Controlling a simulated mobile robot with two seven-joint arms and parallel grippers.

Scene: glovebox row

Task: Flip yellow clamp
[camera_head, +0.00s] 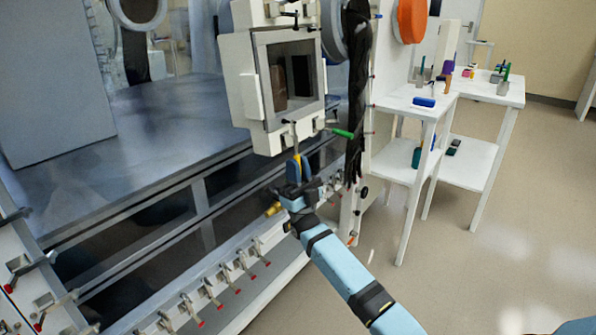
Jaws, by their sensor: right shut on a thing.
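The yellow clamp (297,159) is at the lower edge of the white antechamber box (258,140), below its framed window. Only a small yellow part shows; the rest is hidden by my fingers. My right gripper (297,168), on the light blue arm from the lower right, is shut on the yellow clamp. The fingers point up towards the box. A thin metal rod stands just above the yellow part. My left gripper is not in view.
A green handle (341,133) sticks out right of the clamp. A black glove (357,90) hangs beside the box. Several red-tipped clamps line the lower rail. White tables (414,107) with small items stand at right. The floor (490,270) is clear.

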